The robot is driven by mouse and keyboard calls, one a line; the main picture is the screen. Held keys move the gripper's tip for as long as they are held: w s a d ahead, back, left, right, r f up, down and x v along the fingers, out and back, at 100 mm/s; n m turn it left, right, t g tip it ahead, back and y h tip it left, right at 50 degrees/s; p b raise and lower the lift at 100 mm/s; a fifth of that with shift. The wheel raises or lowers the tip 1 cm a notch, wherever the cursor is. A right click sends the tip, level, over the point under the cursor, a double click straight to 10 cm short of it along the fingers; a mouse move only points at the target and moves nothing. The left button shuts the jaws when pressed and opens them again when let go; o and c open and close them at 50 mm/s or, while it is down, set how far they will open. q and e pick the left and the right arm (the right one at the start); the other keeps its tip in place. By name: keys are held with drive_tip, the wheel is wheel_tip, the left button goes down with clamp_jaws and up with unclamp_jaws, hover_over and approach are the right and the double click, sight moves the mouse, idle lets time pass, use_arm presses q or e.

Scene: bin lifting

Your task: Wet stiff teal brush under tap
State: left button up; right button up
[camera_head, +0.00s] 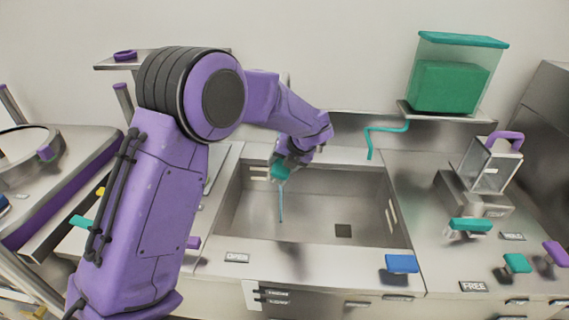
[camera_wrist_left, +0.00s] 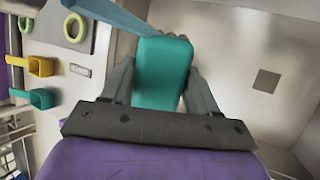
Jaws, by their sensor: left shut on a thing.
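My left gripper (camera_head: 285,166) reaches over the left part of the metal sink (camera_head: 330,215). It is shut on a teal block-shaped brush (camera_head: 280,173). In the left wrist view the teal brush (camera_wrist_left: 163,72) sits between the two fingers (camera_wrist_left: 160,85). A thin blue strand (camera_head: 281,205) runs down below the brush toward the sink floor. A pale blue bar (camera_wrist_left: 125,18) meets the brush top in the left wrist view; I cannot tell whether it is water or a solid part. The bristles cannot be made out. My right gripper is not in view.
A teal bent pipe (camera_head: 388,129) hangs behind the sink's right side. A blue block (camera_head: 402,263) sits on the front rim. Teal items (camera_head: 470,225) and a metal lantern-like holder (camera_head: 492,165) stand on the right counter. A clear bin (camera_head: 458,75) stands on a shelf.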

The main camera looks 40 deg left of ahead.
use_arm(q)
drive_tip(key=d, duration=0.8)
drive_tip(key=shift+b, duration=0.35)
idle(1.2)
drive_tip(key=d+r+p, duration=0.2)
drive_tip(key=d+r, duration=0.2)
drive_tip(key=d, duration=0.1)
drive_tip(key=shift+p, duration=0.35)
